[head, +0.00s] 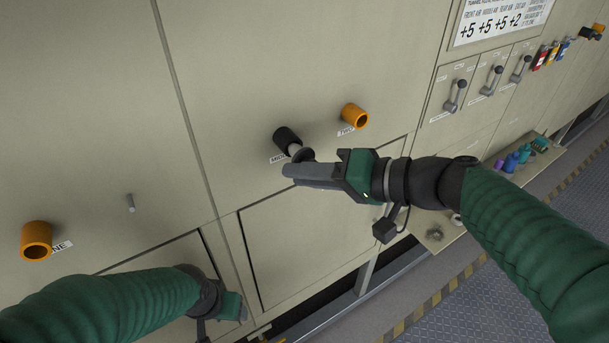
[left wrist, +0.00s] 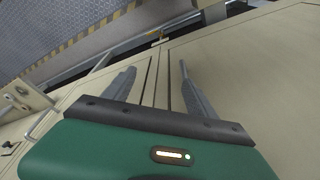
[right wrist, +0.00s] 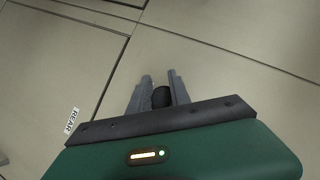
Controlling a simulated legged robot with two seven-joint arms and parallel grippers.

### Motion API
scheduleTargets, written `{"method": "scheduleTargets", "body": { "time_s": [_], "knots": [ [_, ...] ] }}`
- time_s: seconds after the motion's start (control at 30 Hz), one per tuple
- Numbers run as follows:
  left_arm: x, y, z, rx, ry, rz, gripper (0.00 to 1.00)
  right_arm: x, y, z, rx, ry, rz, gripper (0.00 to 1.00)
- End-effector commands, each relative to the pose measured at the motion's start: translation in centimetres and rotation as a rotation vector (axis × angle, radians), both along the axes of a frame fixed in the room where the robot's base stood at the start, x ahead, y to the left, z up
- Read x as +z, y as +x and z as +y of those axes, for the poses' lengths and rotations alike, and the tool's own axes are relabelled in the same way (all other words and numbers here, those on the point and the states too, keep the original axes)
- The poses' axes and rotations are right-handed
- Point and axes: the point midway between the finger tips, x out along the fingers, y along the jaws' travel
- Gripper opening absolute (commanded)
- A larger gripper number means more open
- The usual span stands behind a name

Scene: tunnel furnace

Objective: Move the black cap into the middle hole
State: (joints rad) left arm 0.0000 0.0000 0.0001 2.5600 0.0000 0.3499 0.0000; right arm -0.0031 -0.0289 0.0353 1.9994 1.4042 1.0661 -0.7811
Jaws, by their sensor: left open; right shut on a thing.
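A black cylinder-shaped cap (head: 286,138) stands out from the beige panel at centre, above a small label that is partly covered. A pale stem and a dark round piece show between it and my right fingers. My right gripper (head: 297,170) is shut there. In the right wrist view its fingers (right wrist: 158,90) close on a dark round piece (right wrist: 161,97). I cannot tell how deep the cap sits, and the hole behind it is hidden. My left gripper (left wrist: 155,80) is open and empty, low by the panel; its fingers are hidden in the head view.
Orange hollow cylinders stand on the panel at right (head: 354,116) and far left (head: 36,240). A small grey peg (head: 130,203) sticks out at left. Levers (head: 455,95) are at upper right. A shelf (head: 440,235) with small bottles runs below.

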Motion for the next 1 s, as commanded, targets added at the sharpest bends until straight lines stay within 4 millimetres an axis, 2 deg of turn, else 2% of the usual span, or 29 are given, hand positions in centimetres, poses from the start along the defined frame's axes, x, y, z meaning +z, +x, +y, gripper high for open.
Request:
{"method": "scheduleTargets", "body": {
  "time_s": [0.17,1.0],
  "knots": [
    [-0.6,0.0,0.0,0.000,0.000,0.000,0.66,-0.1,0.6,0.1,0.001,0.000,-0.002,0.00],
    [-1.8,0.0,0.0,0.000,0.000,0.000,0.66,-0.1,0.7,0.3,0.000,0.000,-0.001,0.00]
  ]
}}
